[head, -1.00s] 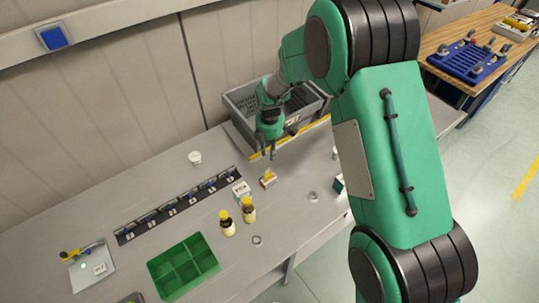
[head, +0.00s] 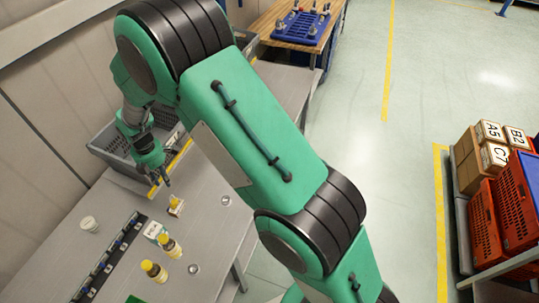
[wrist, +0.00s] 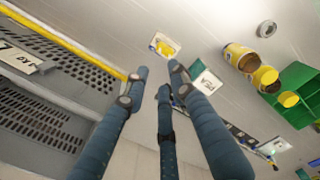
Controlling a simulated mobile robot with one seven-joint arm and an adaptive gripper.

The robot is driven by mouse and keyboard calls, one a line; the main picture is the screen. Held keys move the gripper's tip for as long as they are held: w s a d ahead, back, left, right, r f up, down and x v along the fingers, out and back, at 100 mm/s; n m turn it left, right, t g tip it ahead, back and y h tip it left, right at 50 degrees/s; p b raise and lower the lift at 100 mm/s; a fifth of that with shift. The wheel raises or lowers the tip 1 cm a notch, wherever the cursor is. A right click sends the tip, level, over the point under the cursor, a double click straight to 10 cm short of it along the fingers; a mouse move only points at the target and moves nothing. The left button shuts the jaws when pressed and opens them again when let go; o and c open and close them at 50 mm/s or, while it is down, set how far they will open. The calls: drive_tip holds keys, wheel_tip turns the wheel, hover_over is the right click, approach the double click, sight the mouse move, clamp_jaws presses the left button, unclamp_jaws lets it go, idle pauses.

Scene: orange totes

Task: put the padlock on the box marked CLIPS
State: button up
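A small yellow item (head: 176,203), perhaps the padlock, shows on or against a small white piece on the bench. It also shows in the wrist view (wrist: 164,46); its shape is too small to be sure. My gripper (head: 160,181) hangs above the bench, close to the yellow item and beside the grey crate. Its fingers (wrist: 156,78) are apart with nothing between them.
A grey crate (head: 107,148) with a yellow strip stands behind my gripper. Orange totes (head: 487,215) and cartons are at the far right.

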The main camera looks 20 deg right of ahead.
drive_tip(key=s+d+r+m+t, duration=0.1)
drive_tip(key=s+d+r+m, duration=0.4)
drive_tip(key=r, duration=0.4)
drive_tip(key=s+d+r+m+t, duration=0.1)
drive_tip(key=s+d+r+m, duration=0.2)
drive_tip(key=d+r, duration=0.6)
drive_tip(key=s+d+r+m, duration=0.3)
drive_tip(key=d+r+m, duration=0.15)
drive_tip(key=r, duration=0.55)
drive_tip(key=s+d+r+m+t, duration=0.1)
drive_tip(key=s+d+r+m, duration=0.2)
drive_tip(key=s, duration=0.5)
drive_tip(key=s+d+r+m+t, duration=0.1)
drive_tip(key=s+d+r+m, duration=0.1)
drive_tip(key=s+d+m, duration=0.3)
drive_tip(key=s+d+r+m+t, duration=0.1)
drive_tip(key=s+d+r+m, duration=0.2)
drive_tip(key=s, duration=0.9)
drive_tip(key=d+m, duration=0.1)
drive_tip(key=d, duration=0.2)
drive_tip(key=shift+s+r, duration=0.15)
drive_tip(key=shift+r, duration=0.2)
wheel_tip(320, 180, down, 16)
drive_tip(key=b, duration=1.6)
drive_tip(key=shift+r, duration=0.15)
